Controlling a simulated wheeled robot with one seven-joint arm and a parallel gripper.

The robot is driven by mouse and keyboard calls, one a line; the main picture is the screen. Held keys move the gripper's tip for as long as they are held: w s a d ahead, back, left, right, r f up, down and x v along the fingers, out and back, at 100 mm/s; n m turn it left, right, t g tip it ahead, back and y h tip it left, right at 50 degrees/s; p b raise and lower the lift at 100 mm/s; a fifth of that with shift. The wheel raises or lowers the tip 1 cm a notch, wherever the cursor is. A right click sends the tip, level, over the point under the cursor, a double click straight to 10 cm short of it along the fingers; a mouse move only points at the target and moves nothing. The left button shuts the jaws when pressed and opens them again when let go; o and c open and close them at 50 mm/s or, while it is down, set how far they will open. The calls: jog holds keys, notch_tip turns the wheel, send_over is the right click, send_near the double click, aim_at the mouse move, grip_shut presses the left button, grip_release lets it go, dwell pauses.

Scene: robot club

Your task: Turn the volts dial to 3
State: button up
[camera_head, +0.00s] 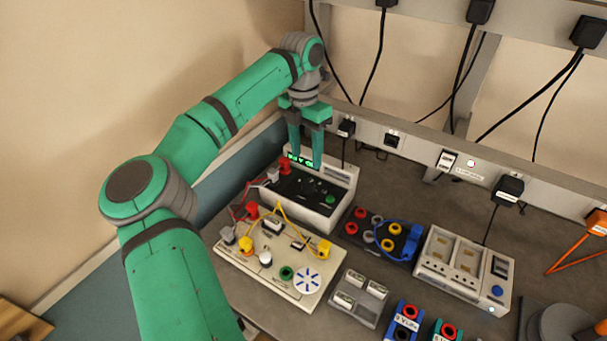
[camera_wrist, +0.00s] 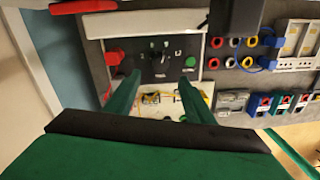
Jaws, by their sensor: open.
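The bench power supply (camera_head: 345,205) is a pale box with a black front panel (camera_head: 290,188) and a lit green display, partly hidden behind my fingers. My gripper (camera_head: 306,158) is open and empty, pointing down over the panel. In the wrist view its two green fingers (camera_wrist: 160,78) straddle the middle of the panel, where small dark dials (camera_wrist: 157,56) with pale marks show between them. A green knob (camera_wrist: 190,62) lies right of these and a red terminal (camera_wrist: 114,56) left. The dial labels and settings are too small to read, so I cannot tell which is volts.
A cream circuit board (camera_head: 265,262) with yellow and red leads stands in front of the supply. A wall rail (camera_head: 430,150) with plugs and hanging cables runs behind.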

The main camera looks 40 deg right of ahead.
aim_at(308, 183)
jog(key=f, duration=0.9)
jog(key=shift+s+f, duration=0.15)
jog(key=shift+s, duration=0.15)
jog(key=c, duration=1.1)
